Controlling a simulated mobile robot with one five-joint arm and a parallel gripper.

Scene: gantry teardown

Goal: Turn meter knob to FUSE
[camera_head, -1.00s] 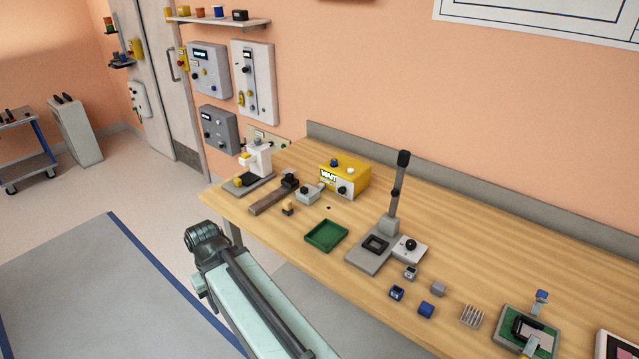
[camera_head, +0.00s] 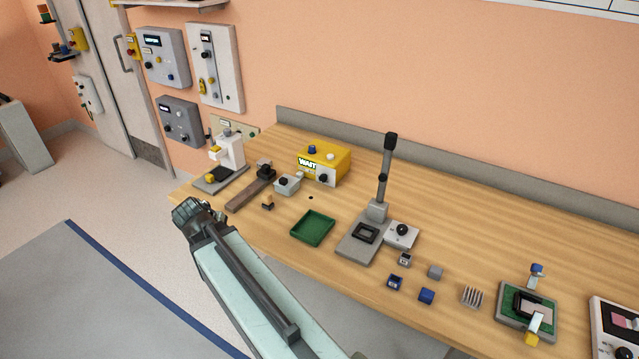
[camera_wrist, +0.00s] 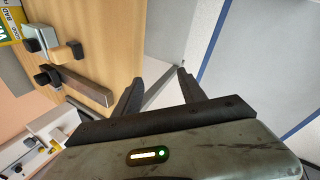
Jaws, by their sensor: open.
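A white device with a dark screen area and a dark round knob (camera_head: 622,353) stands at the right end of the bench in the head view, cut off by the picture edge. It looks like the meter (camera_head: 604,326); its labels and the knob's setting cannot be read. My gripper (camera_wrist: 160,75) is open and empty in the wrist view, its two dark fingers spread beside the bench edge. It is at the bench's left end, far from the meter. The meter is not in the wrist view.
On the wooden bench (camera_head: 455,235) stand a yellow box (camera_head: 338,158) showing WAIT, a green tray (camera_head: 312,228), a tall lever press (camera_head: 383,180) and a green board fixture (camera_head: 508,313). Small blocks lie before the press. The bench's back right is clear.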

